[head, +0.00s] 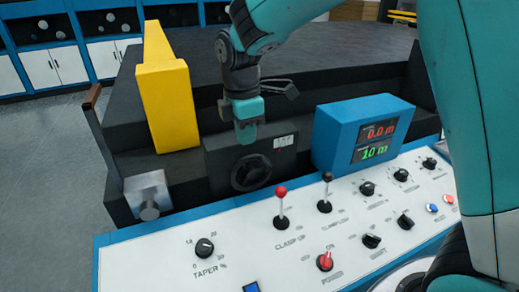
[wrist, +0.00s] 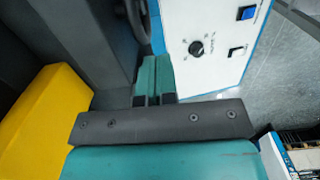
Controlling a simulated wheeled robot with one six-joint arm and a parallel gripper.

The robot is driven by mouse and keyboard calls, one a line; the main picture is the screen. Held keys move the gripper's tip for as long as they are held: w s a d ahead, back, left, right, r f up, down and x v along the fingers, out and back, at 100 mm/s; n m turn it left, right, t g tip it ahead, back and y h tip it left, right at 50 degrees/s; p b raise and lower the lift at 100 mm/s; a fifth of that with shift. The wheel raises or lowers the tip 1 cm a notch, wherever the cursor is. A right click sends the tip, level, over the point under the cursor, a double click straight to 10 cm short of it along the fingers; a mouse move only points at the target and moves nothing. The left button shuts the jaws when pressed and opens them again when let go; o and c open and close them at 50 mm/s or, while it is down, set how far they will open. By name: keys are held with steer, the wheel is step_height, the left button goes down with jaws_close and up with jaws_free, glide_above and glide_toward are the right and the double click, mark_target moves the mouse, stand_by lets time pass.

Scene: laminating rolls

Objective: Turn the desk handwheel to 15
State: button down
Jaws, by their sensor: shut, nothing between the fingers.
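The black desk handwheel (head: 250,173) is on the front of a dark box (head: 218,165) behind the white control panel. A small white scale (head: 284,142) with a red mark sits at the box's upper right; its reading is too small to make out. My gripper (head: 246,138) points down just above the handwheel, in front of the box's top part. Its teal fingers are together with nothing between them, as the wrist view (wrist: 153,65) also shows. Part of the handwheel's rim (wrist: 137,18) shows at the top of the wrist view, beside the fingertips. I cannot tell whether they touch it.
A yellow block (head: 166,100) stands left of the box, and a blue display (head: 362,135) reading 0.0 m and 10 m stands right. A red-knobbed lever (head: 281,202) and a black-knobbed lever (head: 326,190) rise from the panel (head: 150,250). A brown-handled lever (head: 100,125) is at left.

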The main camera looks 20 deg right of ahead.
steer(key=d+f+p, duration=0.2)
steer(key=d+f, duration=0.1)
steer(key=f, duration=0.3)
steer(key=shift+f, duration=0.4)
steer(key=shift+d, duration=0.15)
steer(key=shift+d+y, duration=0.15)
steer(key=shift+y, duration=0.25)
